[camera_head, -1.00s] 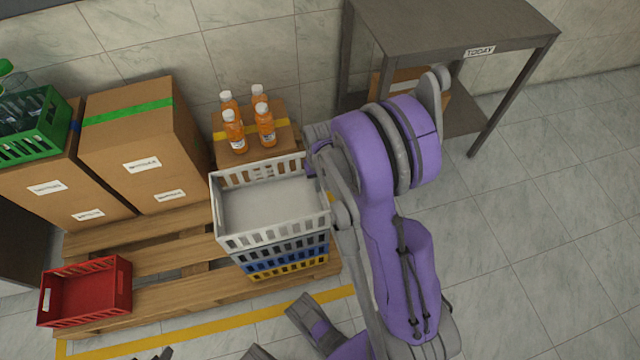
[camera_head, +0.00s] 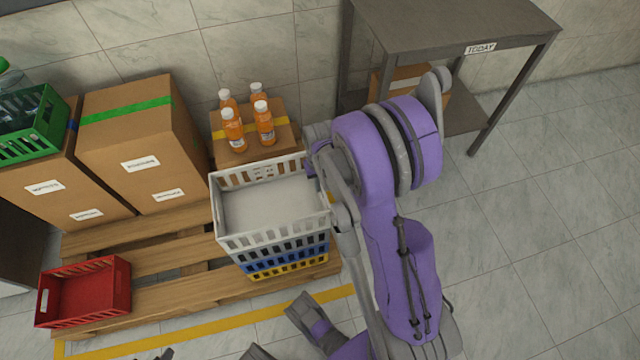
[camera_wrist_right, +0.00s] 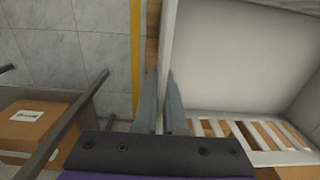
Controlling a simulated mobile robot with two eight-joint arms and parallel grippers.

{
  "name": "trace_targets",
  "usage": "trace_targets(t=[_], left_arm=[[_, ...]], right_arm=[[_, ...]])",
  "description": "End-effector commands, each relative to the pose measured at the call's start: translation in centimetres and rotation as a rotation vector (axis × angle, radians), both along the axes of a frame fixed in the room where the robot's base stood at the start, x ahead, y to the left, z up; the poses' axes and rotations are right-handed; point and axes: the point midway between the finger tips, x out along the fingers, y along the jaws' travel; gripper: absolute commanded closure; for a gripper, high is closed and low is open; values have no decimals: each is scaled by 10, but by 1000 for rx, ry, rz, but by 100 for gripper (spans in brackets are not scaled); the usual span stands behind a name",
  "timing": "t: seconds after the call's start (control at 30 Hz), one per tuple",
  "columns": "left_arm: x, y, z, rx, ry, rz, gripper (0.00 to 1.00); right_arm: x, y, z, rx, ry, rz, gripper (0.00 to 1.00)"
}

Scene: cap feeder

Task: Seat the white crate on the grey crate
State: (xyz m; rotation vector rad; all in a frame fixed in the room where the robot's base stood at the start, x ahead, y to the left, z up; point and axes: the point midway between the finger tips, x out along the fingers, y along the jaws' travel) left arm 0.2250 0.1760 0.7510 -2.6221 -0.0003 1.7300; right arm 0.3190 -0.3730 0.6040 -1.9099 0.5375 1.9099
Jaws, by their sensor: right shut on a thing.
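The white crate (camera_head: 225,208) is on top of a stack on the pallet, its empty inside facing up. Beneath it show a blue crate (camera_head: 300,253) and a yellow crate (camera_head: 298,268). I cannot clearly make out the grey crate between white and blue, nor whether the white one is fully seated. My right gripper (camera_head: 326,190) is shut on the white crate's right wall. In the right wrist view the fingers (camera_wrist_right: 161,105) straddle the thin wall of the white crate (camera_wrist_right: 240,60).
Orange bottles (camera_head: 233,130) stand on a small carton (camera_head: 228,157) behind the stack. Tall cartons (camera_head: 135,140) and a green crate (camera_head: 48,125) are at left. A red crate (camera_head: 85,290) sits on the pallet (camera_head: 190,290). A grey table (camera_head: 450,25) stands back right. Floor at right is clear.

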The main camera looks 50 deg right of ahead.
Motion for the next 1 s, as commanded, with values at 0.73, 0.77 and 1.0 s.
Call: trace_targets(t=[0.73,0.77,1.0], left_arm=[[0,0,6,0,-2,0,50],[0,0,8,0,-3,0,50],[-1,0,24,0,-8,0,50]], right_arm=[[0,0,15,-1,1,0,58],[0,0,20,-1,-1,0,58],[0,0,70,0,0,0,58]])
